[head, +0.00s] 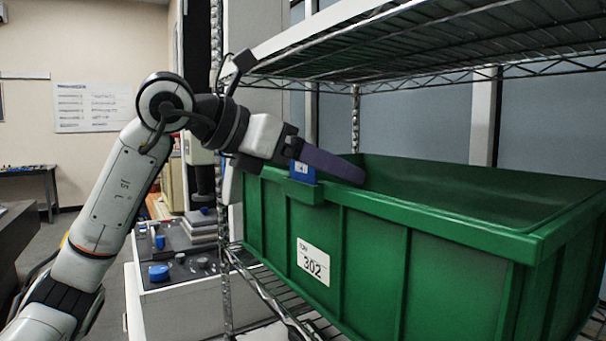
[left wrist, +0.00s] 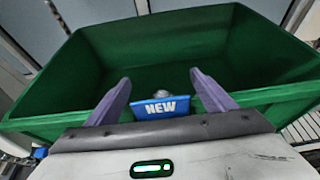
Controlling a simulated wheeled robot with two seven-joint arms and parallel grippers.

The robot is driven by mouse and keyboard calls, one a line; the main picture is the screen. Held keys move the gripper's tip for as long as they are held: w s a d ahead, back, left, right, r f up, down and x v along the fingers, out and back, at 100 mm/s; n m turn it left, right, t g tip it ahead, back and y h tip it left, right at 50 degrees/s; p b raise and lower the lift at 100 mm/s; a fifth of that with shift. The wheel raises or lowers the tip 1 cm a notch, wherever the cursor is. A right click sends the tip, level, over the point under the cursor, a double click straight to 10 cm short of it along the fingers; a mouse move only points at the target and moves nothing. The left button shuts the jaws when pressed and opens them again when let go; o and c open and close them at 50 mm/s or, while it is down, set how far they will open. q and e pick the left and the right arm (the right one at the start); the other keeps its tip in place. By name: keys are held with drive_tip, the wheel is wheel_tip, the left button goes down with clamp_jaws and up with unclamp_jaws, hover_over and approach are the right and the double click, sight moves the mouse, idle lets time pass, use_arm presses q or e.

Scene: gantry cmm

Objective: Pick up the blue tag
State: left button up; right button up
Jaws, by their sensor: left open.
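The blue tag (left wrist: 161,107), marked "NEW", sits at the near rim of the green bin in the left wrist view. In the head view the tag (head: 302,174) shows at the bin's rim, partly covered by my gripper. My left gripper (left wrist: 160,88) is open, with its purple fingers on either side of the tag and apart from it. In the head view the left gripper (head: 345,168) reaches over the rim from the left. My right gripper is in neither view.
The green bin (head: 375,240), labelled 302, stands on a wire shelf; its visible inside looks empty. Another wire shelf (head: 420,45) hangs above the bin and my arm. A metal post (head: 222,190) stands left of the bin, near a white bench (head: 185,295) with blue parts.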

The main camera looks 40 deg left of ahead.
use_arm(q)
drive_tip(key=c, duration=1.1)
drive_tip(key=shift+c, duration=0.2)
